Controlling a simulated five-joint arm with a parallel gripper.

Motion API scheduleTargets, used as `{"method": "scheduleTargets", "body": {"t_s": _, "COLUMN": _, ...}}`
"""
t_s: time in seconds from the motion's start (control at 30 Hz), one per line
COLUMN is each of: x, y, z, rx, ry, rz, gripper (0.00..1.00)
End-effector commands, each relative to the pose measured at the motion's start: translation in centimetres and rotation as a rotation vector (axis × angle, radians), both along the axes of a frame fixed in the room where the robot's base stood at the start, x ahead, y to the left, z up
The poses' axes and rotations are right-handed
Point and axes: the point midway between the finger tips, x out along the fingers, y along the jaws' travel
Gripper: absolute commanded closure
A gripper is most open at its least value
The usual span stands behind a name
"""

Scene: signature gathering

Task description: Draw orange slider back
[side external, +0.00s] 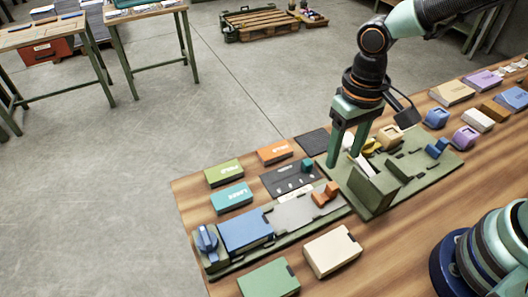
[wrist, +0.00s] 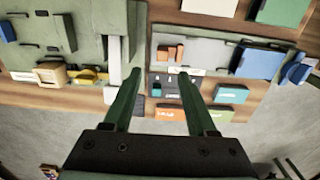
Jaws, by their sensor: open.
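The orange slider (side external: 325,194) is a stepped orange piece at the right end of a grey plate (side external: 291,214) on a long green fixture. In the wrist view the orange slider (wrist: 168,53) shows just beyond my fingertips, near the end of the grey plate. My gripper (side external: 345,164) points down behind and to the right of the slider in the side view, over the edge of the green board. Its two green fingers are apart, with no held object visible. In the wrist view my gripper (wrist: 160,74) spans the area short of the slider, and contact is not visible.
A green board (side external: 440,163) with upright walls stands right of the fixture. A blue block (side external: 246,231) and a blue knob (side external: 206,240) sit at the fixture's left. A dark panel (side external: 282,183) lies behind. Green, teal and orange labelled boxes are nearby.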

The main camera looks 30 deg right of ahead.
Motion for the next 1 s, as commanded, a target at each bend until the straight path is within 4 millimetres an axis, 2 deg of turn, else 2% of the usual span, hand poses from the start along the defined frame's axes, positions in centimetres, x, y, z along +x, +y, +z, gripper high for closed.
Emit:
{"method": "scheduleTargets", "body": {"t_s": 0.1, "x": 0.1, "y": 0.0, "z": 1.9, "rx": 0.002, "ry": -0.004, "rz": -0.001, "gripper": 0.43}}
{"method": "scheduleTargets", "body": {"t_s": 0.23, "x": 0.1, "y": 0.0, "z": 3.0, "rx": 0.001, "ry": -0.001, "rz": -0.001, "gripper": 0.43}}
{"method": "scheduleTargets", "body": {"t_s": 0.7, "x": 0.1, "y": -0.3, "z": 3.7, "rx": 0.003, "ry": -0.006, "rz": -0.002, "gripper": 0.43}}
{"method": "scheduleTargets", "body": {"t_s": 0.87, "x": 0.7, "y": -2.4, "z": 5.4, "rx": 0.031, "ry": -0.078, "rz": -0.008, "gripper": 0.43}}
{"method": "scheduleTargets", "body": {"t_s": 1.0, "x": 1.1, "y": -6.0, "z": 7.9, "rx": 0.055, "ry": -0.199, "rz": -0.012, "gripper": 0.43}}
